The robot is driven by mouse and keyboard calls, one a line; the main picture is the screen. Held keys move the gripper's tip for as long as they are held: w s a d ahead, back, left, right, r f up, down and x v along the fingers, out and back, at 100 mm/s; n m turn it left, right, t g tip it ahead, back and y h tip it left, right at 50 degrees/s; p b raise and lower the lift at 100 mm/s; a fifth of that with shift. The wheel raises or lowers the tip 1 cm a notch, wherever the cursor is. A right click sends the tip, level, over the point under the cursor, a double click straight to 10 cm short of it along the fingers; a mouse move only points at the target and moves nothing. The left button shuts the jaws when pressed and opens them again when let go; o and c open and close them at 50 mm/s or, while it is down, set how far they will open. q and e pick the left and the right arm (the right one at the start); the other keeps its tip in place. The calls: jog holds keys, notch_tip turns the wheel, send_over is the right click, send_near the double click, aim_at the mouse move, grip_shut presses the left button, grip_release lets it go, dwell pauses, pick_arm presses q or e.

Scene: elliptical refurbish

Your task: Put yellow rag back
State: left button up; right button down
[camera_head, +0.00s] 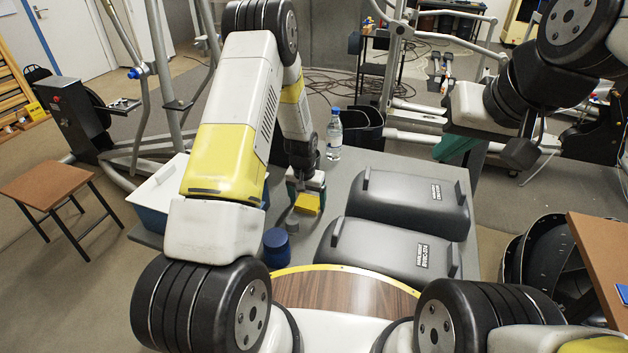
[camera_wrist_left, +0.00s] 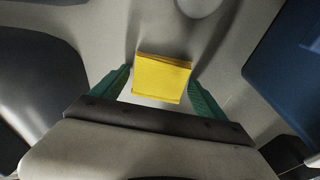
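The yellow rag (camera_head: 307,204) is a small folded block on the grey table (camera_head: 345,180), left of the dark cases. My left gripper (camera_head: 306,196) points down at it from above. In the left wrist view the rag (camera_wrist_left: 162,79) lies between and slightly beyond the two green fingertips. The fingers are apart, with a thin gap at the rag's left side; contact on the right side is unclear. My right gripper (camera_head: 456,147) hangs at the upper right, away from the rag; its teal fingers show only partly, so its opening is unclear.
Two dark grey cases (camera_head: 410,205) (camera_head: 388,260) fill the table's right side. A blue pot (camera_head: 276,243) stands near the rag. A water bottle (camera_head: 334,135) stands at the back. A blue-and-white bin (camera_head: 150,212) is at the left, partly behind my arm.

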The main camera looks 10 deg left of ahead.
pick_arm(q)
jog(key=shift+o, duration=0.9)
jog(key=shift+r, duration=0.2)
notch_tip(320, 180, up, 12)
jog(key=s, duration=0.2)
notch_tip(320, 180, up, 8)
send_over(306, 206)
jog(key=s, duration=0.2)
jog(key=s+a+r+n+t+h, duration=0.1)
jog(key=s+r, duration=0.3)
jog(key=r, duration=0.2)
jog(key=s+r+t, duration=0.1)
jog(key=s+r, duration=0.2)
jog(key=r, duration=0.3)
jog(key=s+r+t, duration=0.1)
jog(key=s+r, duration=0.3)
jog(key=s, duration=0.5)
jog(key=s+r+t, duration=0.1)
jog(key=s+r, duration=0.4)
jog(key=s, duration=0.3)
jog(key=shift+s+a+n+h, duration=0.2)
jog(key=shift+s+n+h, duration=0.1)
jog(key=shift+s+h, duration=0.1)
